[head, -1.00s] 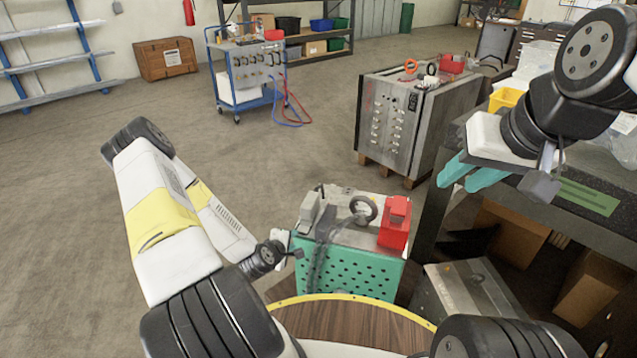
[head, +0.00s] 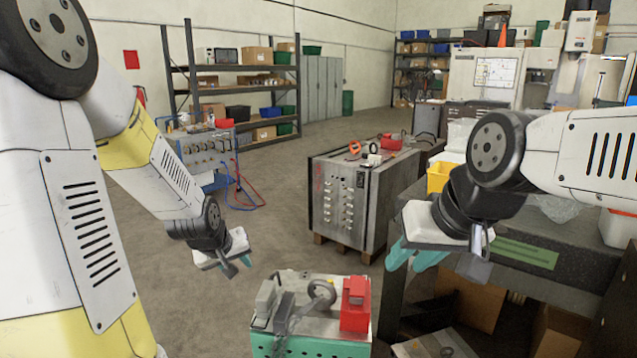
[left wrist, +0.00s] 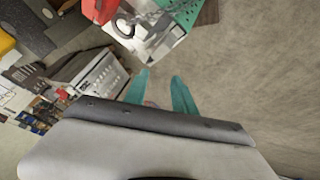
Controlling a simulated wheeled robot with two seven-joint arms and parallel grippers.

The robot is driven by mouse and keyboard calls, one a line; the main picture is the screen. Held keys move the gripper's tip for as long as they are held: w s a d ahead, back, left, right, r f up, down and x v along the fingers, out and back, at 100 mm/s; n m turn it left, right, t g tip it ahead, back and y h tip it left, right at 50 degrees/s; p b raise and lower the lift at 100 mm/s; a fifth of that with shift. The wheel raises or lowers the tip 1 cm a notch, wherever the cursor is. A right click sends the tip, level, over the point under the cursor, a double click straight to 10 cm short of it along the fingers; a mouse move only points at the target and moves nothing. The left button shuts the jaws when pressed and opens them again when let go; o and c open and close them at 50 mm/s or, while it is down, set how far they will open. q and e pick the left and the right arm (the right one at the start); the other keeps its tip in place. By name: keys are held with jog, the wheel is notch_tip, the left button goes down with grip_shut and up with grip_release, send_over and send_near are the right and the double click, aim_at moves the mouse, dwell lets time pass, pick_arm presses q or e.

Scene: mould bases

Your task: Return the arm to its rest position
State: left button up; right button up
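My left arm comes in from the left in the head view. Its gripper (head: 237,268) hangs in the air, to the left of and above the teal cart (head: 310,345). In the left wrist view the two teal fingers of this gripper (left wrist: 160,92) are apart, with nothing between them. My right gripper (head: 408,258) is at the right in the head view, by the near left edge of the dark workbench (head: 555,270). Its teal fingers are apart and look empty.
The cart carries a red box (head: 355,303) and a grey clamp-like tool. A large metal block (head: 340,205) stands on wooden supports behind it. A blue trolley (head: 205,150) with hoses is at the back left. Open floor lies between.

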pick_arm(q)
jog(key=s+d+r+m, duration=0.2)
jog(key=s+r, duration=0.6)
jog(key=s, duration=0.2)
jog(key=s+d+r+m+g+h, duration=0.1)
jog(key=s+d+r+m, duration=0.1)
jog(key=s+r, duration=0.5)
jog(key=s+d, duration=0.1)
jog(key=s, duration=0.2)
jog(key=shift+d+r+m, duration=0.15)
jog(key=shift+r+m, duration=0.25)
